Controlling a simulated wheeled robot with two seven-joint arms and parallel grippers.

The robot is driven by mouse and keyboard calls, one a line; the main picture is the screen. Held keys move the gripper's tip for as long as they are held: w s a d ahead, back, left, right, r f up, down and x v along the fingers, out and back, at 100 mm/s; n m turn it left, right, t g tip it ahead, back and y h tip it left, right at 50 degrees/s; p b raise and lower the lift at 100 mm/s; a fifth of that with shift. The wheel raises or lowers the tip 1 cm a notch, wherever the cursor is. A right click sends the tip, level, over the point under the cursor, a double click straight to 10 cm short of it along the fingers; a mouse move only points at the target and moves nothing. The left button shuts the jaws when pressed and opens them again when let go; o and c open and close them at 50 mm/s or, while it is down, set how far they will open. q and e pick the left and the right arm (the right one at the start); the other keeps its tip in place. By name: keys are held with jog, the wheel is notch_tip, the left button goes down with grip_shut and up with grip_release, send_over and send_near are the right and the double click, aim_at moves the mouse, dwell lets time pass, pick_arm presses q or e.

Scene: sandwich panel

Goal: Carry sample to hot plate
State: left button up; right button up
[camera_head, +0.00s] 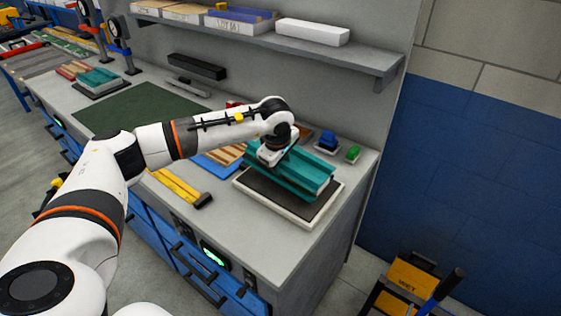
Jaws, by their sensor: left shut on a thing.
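A teal panel sample (312,178) is at the right end of the bench, over the hot plate (260,187), a flat slab with a dark top and a pale edge. My left gripper (272,160) reaches down onto the sample's back left part and is shut on it. The gripper's wrist hides its fingertips and part of the sample. The sample looks very close to the dark top, but I cannot tell whether it touches. My right gripper is not in view.
A blue item (328,141) and a green item (353,153) stand behind the plate. Yellow bars (180,186) lie to the left. A dark green mat (135,107) covers the bench's middle. A shelf (350,58) overhangs the back.

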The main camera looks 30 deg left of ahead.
aim_at(281, 169)
pick_arm(q)
jog(key=shift+f+b, duration=1.2)
jog(key=shift+f, duration=0.35)
jog(key=o, duration=1)
jog(key=b+v, duration=0.2)
jog(key=v, duration=1)
